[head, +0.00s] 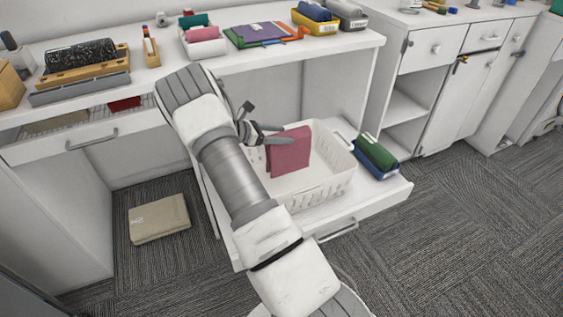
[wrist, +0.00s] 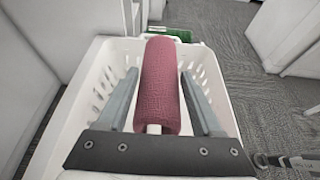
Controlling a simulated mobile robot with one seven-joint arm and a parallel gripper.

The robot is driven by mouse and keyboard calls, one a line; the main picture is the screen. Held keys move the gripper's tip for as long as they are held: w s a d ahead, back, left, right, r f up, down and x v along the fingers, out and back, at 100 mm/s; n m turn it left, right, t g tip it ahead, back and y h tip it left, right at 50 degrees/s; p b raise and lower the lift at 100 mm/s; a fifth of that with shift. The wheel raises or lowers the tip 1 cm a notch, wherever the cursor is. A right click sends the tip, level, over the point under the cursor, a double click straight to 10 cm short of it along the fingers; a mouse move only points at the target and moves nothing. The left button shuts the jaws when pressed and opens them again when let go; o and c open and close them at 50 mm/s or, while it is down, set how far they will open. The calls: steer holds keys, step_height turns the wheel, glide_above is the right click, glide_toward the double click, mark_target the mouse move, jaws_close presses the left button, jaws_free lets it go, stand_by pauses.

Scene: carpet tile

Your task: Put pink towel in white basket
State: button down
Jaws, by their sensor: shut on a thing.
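The pink towel (head: 289,152) is folded and held upright in my gripper (head: 278,134), over the white basket (head: 325,184). In the wrist view the towel (wrist: 161,85) stands between the two fingers of my gripper (wrist: 162,88), with the rim of the basket (wrist: 215,75) around it. The basket stands in an open drawer at the front of the workbench. The towel's lower part appears inside the basket's outline; I cannot tell whether it touches the bottom.
A green and blue item (head: 376,157) lies right of the basket in the drawer (head: 385,187). The bench top above holds a white tray (head: 203,48) with rolled cloths and a yellow bin (head: 314,25).

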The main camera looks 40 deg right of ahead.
mark_target(288, 152)
step_height(288, 152, down, 6)
steer(key=b, duration=0.1)
steer(key=shift+f+b, duration=0.25)
steer(key=shift+b, duration=0.15)
steer(key=shift+c, duration=0.2)
jaws_free()
steer(key=shift+f, duration=0.15)
